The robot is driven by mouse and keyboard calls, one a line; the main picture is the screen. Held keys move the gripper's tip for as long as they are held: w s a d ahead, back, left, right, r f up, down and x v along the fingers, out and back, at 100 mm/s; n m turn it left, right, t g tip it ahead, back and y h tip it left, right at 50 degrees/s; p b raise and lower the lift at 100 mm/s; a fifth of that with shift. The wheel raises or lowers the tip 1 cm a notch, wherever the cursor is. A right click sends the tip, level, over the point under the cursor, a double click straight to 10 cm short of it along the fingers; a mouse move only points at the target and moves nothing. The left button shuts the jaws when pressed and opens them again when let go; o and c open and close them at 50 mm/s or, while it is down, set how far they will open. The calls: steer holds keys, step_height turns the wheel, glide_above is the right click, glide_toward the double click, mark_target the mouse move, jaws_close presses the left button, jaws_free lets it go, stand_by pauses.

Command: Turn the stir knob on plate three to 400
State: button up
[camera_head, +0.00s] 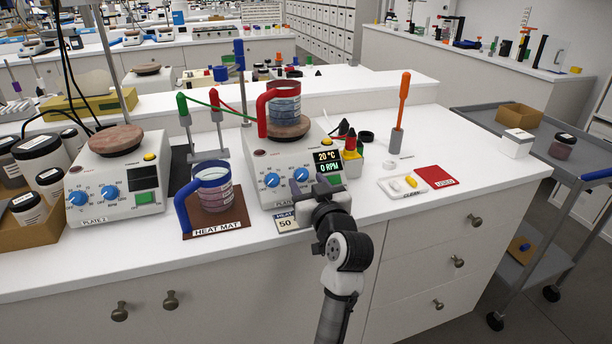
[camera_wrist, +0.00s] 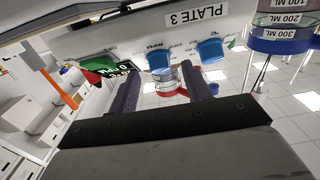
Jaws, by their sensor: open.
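Plate three (camera_head: 290,200) is a white hotplate with a display reading 20 °C and 0 RPM. Its label shows upside down in the wrist view (camera_wrist: 190,15). Its front has two blue knobs. The right knob (camera_head: 302,174), nearer the display, has RPM lettering beside it in the wrist view (camera_wrist: 160,62). The left knob (camera_head: 272,180) shows at the right of the wrist view (camera_wrist: 209,52). My gripper (camera_head: 312,184) is open and empty in front of the panel. In the wrist view, the RPM knob appears between its fingertips (camera_wrist: 162,84); contact is not visible.
A red-handled beaker (camera_head: 284,103) stands on plate three's top. A blue-handled beaker (camera_head: 214,190) stands on the heat mat (camera_head: 216,228) to the left. A card marked 50 (camera_head: 285,222) lies below the panel. Plate 2 (camera_head: 115,200) is farther left.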

mark_target(302, 175)
steer(key=shift+x, duration=1.05)
steer(key=c, duration=1)
steer(key=shift+m+h+p, duration=0.3)
steer(key=shift+p, duration=0.05)
